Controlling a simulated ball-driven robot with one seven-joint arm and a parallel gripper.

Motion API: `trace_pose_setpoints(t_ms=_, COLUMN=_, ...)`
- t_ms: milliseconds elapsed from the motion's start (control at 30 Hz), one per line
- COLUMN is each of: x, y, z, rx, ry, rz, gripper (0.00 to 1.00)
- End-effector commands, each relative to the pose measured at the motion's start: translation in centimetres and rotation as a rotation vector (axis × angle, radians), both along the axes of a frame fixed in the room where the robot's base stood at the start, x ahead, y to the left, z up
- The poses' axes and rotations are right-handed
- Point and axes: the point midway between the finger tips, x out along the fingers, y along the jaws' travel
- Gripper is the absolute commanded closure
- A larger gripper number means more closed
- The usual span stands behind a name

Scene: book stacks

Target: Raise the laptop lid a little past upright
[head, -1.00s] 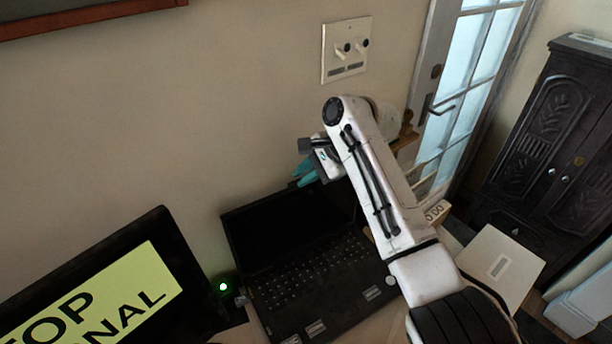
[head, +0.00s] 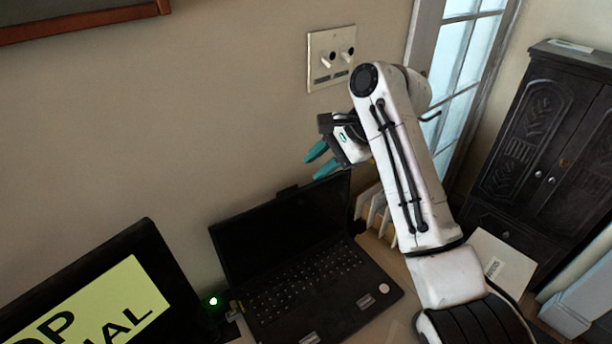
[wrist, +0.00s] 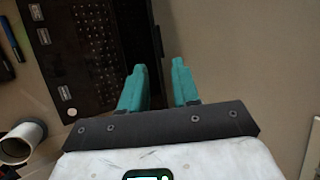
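The black laptop (head: 318,280) stands open on the desk in the head view, its keyboard facing up. Its lid (head: 280,232) stands raised behind the keyboard with the dark screen facing forward. My gripper (head: 314,162), with teal fingers, is above the lid's upper right edge and appears apart from it.
A black screen with a yellow sign (head: 105,300) stands left of the laptop. A green light (head: 213,301) glows between them. White upright items (head: 372,208) stand right of the lid. The wall is close behind. A white cylinder (wrist: 20,142) and pens (wrist: 10,45) lie at left in the wrist view.

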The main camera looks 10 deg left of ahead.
Motion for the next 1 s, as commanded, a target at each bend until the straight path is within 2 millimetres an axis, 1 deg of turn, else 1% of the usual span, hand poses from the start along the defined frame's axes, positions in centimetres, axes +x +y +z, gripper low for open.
trace_pose_setpoints(t_ms=100, x=-0.1, y=-0.7, z=0.9, rx=0.002, ry=-0.002, rz=0.0, gripper=0.69)
trace_pose_setpoints(t_ms=200, x=-0.1, y=-1.0, z=1.3, rx=0.001, ry=-0.001, rz=0.0, gripper=0.69)
trace_pose_setpoints(t_ms=467, x=-0.1, y=-1.0, z=1.4, rx=0.0, ry=0.0, rz=0.0, gripper=0.69)
trace_pose_setpoints(t_ms=533, x=-0.1, y=-1.1, z=1.3, rx=0.0, ry=-0.001, rz=0.001, gripper=0.75)
trace_pose_setpoints(t_ms=600, x=-0.3, y=-1.3, z=0.7, rx=-0.003, ry=-0.003, rz=0.005, gripper=0.82)
trace_pose_setpoints(t_ms=667, x=-0.6, y=-1.8, z=-0.6, rx=-0.009, ry=-0.013, rz=0.012, gripper=0.87)
trace_pose_setpoints(t_ms=767, x=-1.6, y=-3.4, z=-4.0, rx=-0.028, ry=-0.043, rz=0.035, gripper=0.97)
trace_pose_setpoints(t_ms=800, x=-2.2, y=-4.3, z=-5.6, rx=-0.038, ry=-0.06, rz=0.048, gripper=1.0)
trace_pose_setpoints(t_ms=867, x=-3.2, y=-5.7, z=-8.3, rx=-0.058, ry=-0.088, rz=0.067, gripper=1.0)
trace_pose_setpoints(t_ms=900, x=-4.1, y=-6.8, z=-10.0, rx=-0.073, ry=-0.106, rz=0.08, gripper=1.0)
trace_pose_setpoints(t_ms=967, x=-5.4, y=-8.3, z=-12.5, rx=-0.097, ry=-0.134, rz=0.102, gripper=1.0)
trace_pose_setpoints(t_ms=1000, x=-6.4, y=-9.4, z=-14.0, rx=-0.114, ry=-0.151, rz=0.115, gripper=1.0)
